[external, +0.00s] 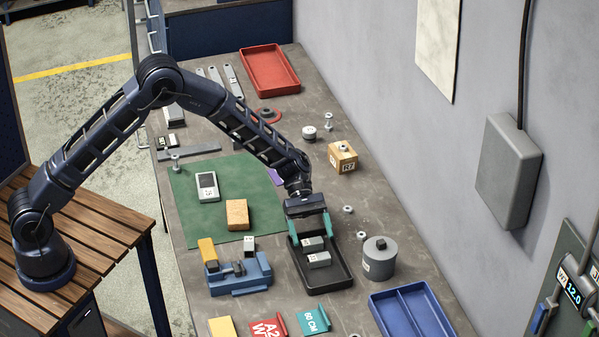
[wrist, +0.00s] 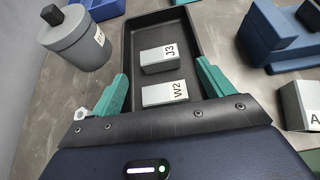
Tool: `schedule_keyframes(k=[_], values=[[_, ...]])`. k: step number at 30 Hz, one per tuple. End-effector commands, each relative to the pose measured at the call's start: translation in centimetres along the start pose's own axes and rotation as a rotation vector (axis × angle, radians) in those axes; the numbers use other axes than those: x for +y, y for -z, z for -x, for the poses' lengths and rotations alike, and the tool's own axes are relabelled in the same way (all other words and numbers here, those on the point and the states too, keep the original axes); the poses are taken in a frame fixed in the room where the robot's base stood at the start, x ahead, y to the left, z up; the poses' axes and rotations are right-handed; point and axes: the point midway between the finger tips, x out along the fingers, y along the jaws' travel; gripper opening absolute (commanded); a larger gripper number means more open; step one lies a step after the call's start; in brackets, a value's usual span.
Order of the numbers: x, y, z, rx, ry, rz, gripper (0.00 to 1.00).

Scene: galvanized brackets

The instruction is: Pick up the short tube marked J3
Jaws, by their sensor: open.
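The piece marked J3 (wrist: 160,58) is a short grey square-sided piece with a white label, lying in a black tray (wrist: 190,22). In the external view it appears to be the nearer grey piece (external: 319,260) in the tray. A similar piece marked W2 (wrist: 164,93) lies beside it, closer to my gripper; it also shows in the external view (external: 312,243). My gripper (wrist: 162,70) is open, its teal fingers spread wide on either side of the two pieces. In the external view my gripper (external: 313,238) hangs over the tray's far part. Nothing is held.
A grey cylinder with a black knob (external: 379,259) stands right of the tray. A blue vise-like fixture (external: 238,275) stands left. A blue divided tray (external: 412,310) is at the front right. A brown block (external: 237,214) lies on the green mat (external: 190,225).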

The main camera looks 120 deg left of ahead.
Motion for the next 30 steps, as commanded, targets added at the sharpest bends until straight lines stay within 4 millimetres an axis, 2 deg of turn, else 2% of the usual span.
schedule_keyframes(k=[8,18,25,30], values=[[0.0,-0.1,-1.9,-0.001,0.0,0.0,0.8],[0.1,-0.1,-5.9,0.001,-0.001,0.0,0.8],[0.1,-0.2,-6.0,0.001,-0.001,0.0,0.8],[0.1,-0.2,-6.0,0.0,-0.001,0.0,0.47]])
